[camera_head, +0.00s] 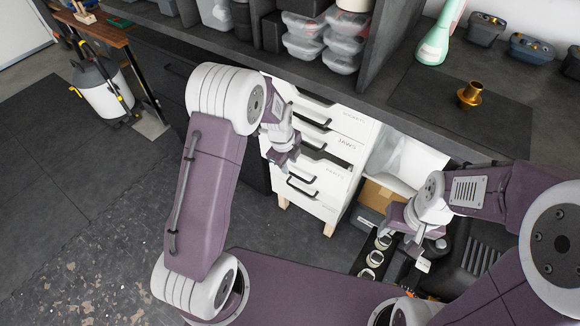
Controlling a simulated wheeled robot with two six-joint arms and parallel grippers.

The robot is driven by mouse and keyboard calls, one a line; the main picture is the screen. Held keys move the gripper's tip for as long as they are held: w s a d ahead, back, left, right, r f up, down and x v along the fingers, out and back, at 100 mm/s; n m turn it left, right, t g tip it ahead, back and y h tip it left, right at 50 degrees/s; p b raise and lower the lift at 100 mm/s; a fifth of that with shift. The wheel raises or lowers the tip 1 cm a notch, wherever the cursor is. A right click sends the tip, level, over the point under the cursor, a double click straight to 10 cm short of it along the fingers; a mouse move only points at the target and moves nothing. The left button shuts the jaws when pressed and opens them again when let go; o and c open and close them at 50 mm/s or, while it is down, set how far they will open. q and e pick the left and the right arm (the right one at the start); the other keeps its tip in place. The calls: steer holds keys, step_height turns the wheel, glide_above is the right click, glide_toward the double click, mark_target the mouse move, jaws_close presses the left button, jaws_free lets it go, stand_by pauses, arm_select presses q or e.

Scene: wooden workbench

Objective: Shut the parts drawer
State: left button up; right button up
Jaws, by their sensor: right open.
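A white drawer cabinet (352,125) with dark handles stands under the workbench. One drawer (322,172) in its middle part is pulled out a little, with a dark gap showing above its front. My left gripper (285,160) is beside the left end of this drawer front, pointing down; whether it touches is unclear, and its fingers are too small and partly hidden to tell their opening. My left arm hides the left side of the cabinet. My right gripper (402,224) is open, apart from the cabinet and to its right, with nothing visible between its fingers.
The workbench (400,100) overhangs the cabinet, with a brass part (469,95) and a green bottle (438,40) on top. A cardboard box (375,195) and several round items (372,259) are low at right. The floor (300,232) in front of the cabinet is clear.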

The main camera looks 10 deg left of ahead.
arm_select(q)
steer(key=r, duration=0.4)
steer(key=shift+s+a+p, duration=0.15)
steer(key=shift+s+p, duration=0.15)
steer(key=shift+s, duration=0.1)
steer(key=shift+f, duration=0.1)
